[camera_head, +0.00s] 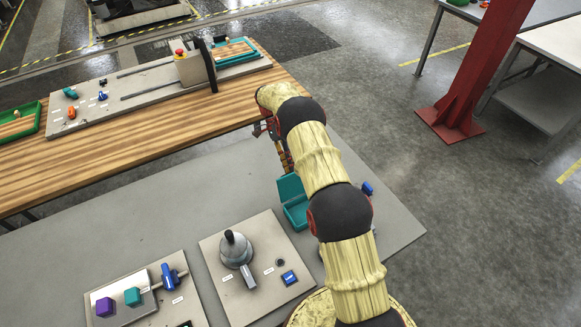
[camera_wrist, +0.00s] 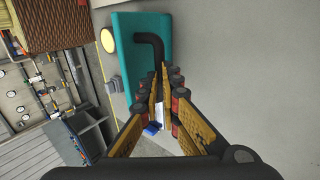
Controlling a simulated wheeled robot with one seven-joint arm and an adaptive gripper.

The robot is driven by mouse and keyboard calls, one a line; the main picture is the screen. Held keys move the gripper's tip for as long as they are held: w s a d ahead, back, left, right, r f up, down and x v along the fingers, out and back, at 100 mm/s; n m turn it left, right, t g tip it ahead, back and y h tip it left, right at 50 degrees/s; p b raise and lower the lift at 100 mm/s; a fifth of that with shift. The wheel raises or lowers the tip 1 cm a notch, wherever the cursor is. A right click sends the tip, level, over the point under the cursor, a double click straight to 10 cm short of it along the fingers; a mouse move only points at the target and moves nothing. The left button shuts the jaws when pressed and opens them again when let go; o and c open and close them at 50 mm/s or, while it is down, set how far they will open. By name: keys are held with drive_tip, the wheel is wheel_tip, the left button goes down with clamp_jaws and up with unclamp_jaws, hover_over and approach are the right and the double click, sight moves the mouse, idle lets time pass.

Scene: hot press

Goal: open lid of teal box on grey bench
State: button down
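The teal box (camera_head: 296,214) sits on the grey bench with its lid (camera_head: 290,187) raised, standing up at the back. My gripper (camera_head: 286,158) is just above the lid, partly hidden by my arm. In the wrist view a teal panel (camera_wrist: 189,40), seemingly the lid, carries a black bent handle (camera_wrist: 150,39). The handle's end runs down to my fingertips (camera_wrist: 162,80). The fingertips are close together with a narrow gap; whether they clamp the handle is unclear. My arm hides the box's right side.
Left of the box on the grey bench (camera_head: 120,225) is a panel with a grey lever (camera_head: 235,249) and a blue button (camera_head: 289,278). Another panel holds purple (camera_head: 105,307) and teal (camera_head: 132,297) blocks. A wooden bench (camera_head: 150,138) stands behind. A red post (camera_head: 475,75) rises at right.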

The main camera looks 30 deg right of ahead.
drive_tip(key=shift+s+a+f+g, duration=0.1)
drive_tip(key=shift+s+f+g, duration=0.15)
drive_tip(key=shift+f, duration=0.4)
drive_tip(key=shift+s+f+g, duration=0.15)
drive_tip(key=shift+s+f, duration=0.05)
drive_tip(key=shift+f, duration=0.45)
drive_tip(key=c, duration=2.3)
unclamp_jaws()
drive_tip(key=shift+w+f, duration=0.1)
drive_tip(key=shift+o, duration=2.1)
drive_tip(key=shift+w+r, duration=0.1)
drive_tip(key=shift+r, duration=0.1)
drive_tip(key=shift+w+r, duration=0.15)
drive_tip(key=v, duration=0.7)
drive_tip(key=shift+r, duration=0.3)
drive_tip(key=shift+w+r, duration=0.1)
drive_tip(key=shift+w, duration=0.05)
